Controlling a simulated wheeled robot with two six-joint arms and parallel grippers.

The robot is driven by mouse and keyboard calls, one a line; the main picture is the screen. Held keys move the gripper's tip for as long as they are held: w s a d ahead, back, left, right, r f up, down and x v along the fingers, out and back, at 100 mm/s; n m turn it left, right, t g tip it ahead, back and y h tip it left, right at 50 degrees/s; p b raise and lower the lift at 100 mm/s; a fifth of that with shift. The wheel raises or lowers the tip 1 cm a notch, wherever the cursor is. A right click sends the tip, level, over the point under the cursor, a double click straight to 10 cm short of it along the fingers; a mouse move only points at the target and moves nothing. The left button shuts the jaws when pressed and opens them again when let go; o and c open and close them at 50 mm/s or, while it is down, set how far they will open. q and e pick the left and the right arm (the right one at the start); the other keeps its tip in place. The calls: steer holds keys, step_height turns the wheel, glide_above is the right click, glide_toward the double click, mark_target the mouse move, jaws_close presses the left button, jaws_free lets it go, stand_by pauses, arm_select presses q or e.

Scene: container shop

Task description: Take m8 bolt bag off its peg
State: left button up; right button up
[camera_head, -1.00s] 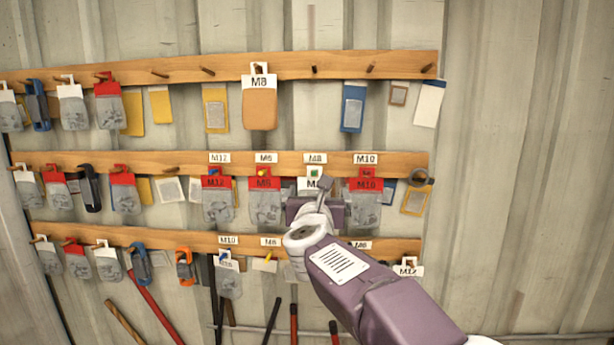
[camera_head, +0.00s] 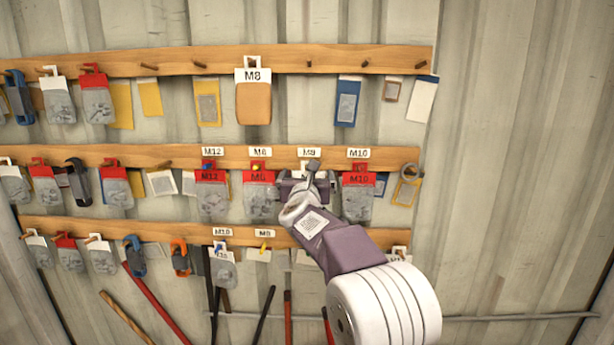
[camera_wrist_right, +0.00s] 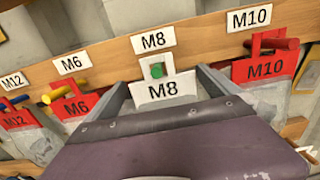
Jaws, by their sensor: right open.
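The M8 bolt bag, with a white header marked M8 (camera_wrist_right: 167,92), hangs on a green-tipped peg (camera_wrist_right: 158,70) under the M8 rail label (camera_wrist_right: 153,40) in the right wrist view. My right gripper (camera_wrist_right: 165,84) is open, with one finger on each side of the header. Whether the fingers touch it I cannot tell. The bag's lower part is hidden behind the gripper body. In the head view my right gripper (camera_head: 306,184) covers nearly all of this bag, below the middle rail's label (camera_head: 309,152). My left gripper is not in view.
Red-headed M6 (camera_wrist_right: 75,106) and M10 (camera_wrist_right: 265,67) bags hang close on either side. A brown bag with an M8 header (camera_head: 253,100) hangs on the top rail. Tool handles stand below. The wall at right (camera_head: 520,150) is bare.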

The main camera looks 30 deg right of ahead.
steer(key=shift+s+d, duration=0.2)
steer(key=c, duration=1.2)
steer(key=shift+c, duration=1.2)
steer(key=shift+w+a+r, duration=0.1)
steer(key=shift+w+r, duration=0.05)
steer(key=shift+r, duration=0.15)
